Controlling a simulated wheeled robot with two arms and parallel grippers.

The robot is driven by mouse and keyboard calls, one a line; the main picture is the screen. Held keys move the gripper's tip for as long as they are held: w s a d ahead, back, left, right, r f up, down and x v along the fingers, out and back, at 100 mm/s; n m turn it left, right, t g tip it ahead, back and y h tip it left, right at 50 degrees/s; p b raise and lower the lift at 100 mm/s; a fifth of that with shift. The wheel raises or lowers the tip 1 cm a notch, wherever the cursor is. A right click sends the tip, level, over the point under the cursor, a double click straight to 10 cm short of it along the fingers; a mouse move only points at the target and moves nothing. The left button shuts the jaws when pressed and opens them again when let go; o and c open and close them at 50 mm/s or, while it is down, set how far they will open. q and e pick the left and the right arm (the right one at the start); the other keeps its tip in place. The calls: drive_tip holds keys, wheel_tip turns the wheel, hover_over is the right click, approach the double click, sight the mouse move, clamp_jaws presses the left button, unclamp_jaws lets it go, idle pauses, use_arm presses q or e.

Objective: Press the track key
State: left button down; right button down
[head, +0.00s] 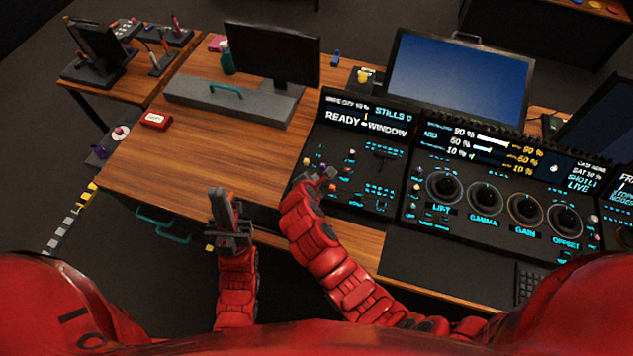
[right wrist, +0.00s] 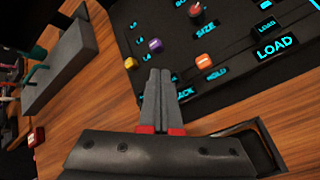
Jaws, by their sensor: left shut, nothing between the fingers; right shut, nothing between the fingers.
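In the right wrist view, the fingertips of my right gripper (right wrist: 159,73) are shut and empty over the dark panel (right wrist: 235,45). A cyan label ending in "ACK" (right wrist: 184,92) shows just right of the fingers, its start hidden by them. No key shows at that label; the fingertips cover the spot above it, and I cannot tell whether they touch anything. In the head view, my right gripper (head: 328,174) is at the panel's left section. My left gripper (head: 220,200) is shut and empty, near the desk's front edge, away from the panel.
An orange key (right wrist: 203,61) stands by the "HOLD" label, close right of the fingers. A purple key (right wrist: 155,45), a yellow key (right wrist: 130,63) and a red knob (right wrist: 196,11) stand nearby. A grey stand (head: 229,103) sits behind; the wooden desktop (head: 200,160) left is mostly clear.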

drive_tip(key=shift+f, duration=0.1)
idle(0.7)
drive_tip(key=shift+f, duration=0.3)
drive_tip(key=shift+f, duration=0.55)
idle(0.9)
drive_tip(key=shift+r+p, duration=0.75)
drive_tip(key=shift+r, duration=0.25)
wheel_tip(320, 180, up, 5)
drive_tip(key=p, duration=0.4)
idle(0.6)
